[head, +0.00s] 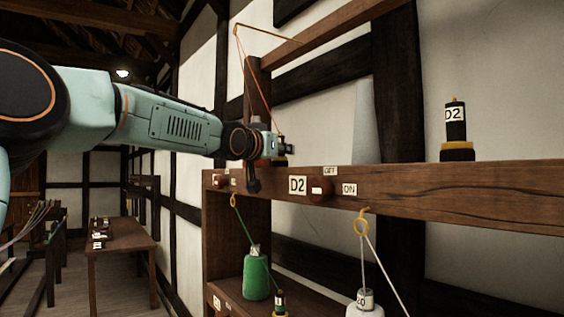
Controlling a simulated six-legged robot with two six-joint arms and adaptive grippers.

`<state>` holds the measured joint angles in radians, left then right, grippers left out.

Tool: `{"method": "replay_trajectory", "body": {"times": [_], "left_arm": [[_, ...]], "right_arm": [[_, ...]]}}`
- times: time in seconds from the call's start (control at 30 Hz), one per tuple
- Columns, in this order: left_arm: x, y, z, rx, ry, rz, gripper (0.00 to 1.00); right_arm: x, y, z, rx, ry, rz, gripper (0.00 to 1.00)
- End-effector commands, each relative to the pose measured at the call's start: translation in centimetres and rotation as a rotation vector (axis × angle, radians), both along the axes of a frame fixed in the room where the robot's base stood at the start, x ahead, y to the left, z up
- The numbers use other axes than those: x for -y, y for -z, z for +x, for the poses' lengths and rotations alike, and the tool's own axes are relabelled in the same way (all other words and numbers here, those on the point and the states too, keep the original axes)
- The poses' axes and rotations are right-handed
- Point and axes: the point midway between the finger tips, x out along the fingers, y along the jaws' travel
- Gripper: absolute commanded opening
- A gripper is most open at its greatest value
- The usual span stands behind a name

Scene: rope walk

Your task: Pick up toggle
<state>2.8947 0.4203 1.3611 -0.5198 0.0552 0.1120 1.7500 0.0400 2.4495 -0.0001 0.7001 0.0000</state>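I cannot tell for certain which thing is the toggle. Whether the fingers are open or touch this piece is unclear. My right gripper is not in view.
A black D2-labelled piece (456,123) stands on the beam at right. A green bottle (256,280) and a white bottle (364,306) are below, near cords and yellow rings. An orange cord (258,82) runs down near my gripper. A table (125,236) stands far left.

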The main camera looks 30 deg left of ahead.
Motion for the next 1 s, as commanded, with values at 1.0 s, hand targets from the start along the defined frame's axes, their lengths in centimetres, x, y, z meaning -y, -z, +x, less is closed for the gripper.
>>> {"method": "replay_trajectory", "body": {"times": [1.0], "left_arm": [[0.4,-1.9,0.4,0.001,0.000,0.002,0.00]], "right_arm": [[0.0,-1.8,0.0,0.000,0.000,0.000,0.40]]}}
